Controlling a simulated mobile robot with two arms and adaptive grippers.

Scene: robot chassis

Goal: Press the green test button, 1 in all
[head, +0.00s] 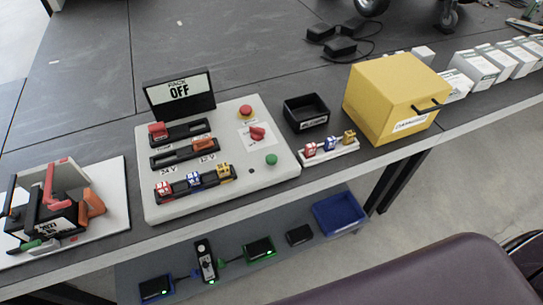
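The green test button (271,159) is on the lower right part of the light grey control panel (230,181), which lies on the dark workbench. Nothing covers the button. A black display (180,92) at the back of the panel reads "PACK OFF". A red mushroom button (245,111) and a red rotary knob (257,133) sit above the green button. Rows with a red lever and red, blue and yellow blocks are on the panel's left side. Neither of my grippers is in view.
A black tray (306,113), a small rack of coloured blocks (330,150) and a yellow box (392,98) stand right of the panel. A black-and-orange device (55,213) is at left. A lower shelf holds a blue bin (338,213). A dark purple surface fills the bottom right.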

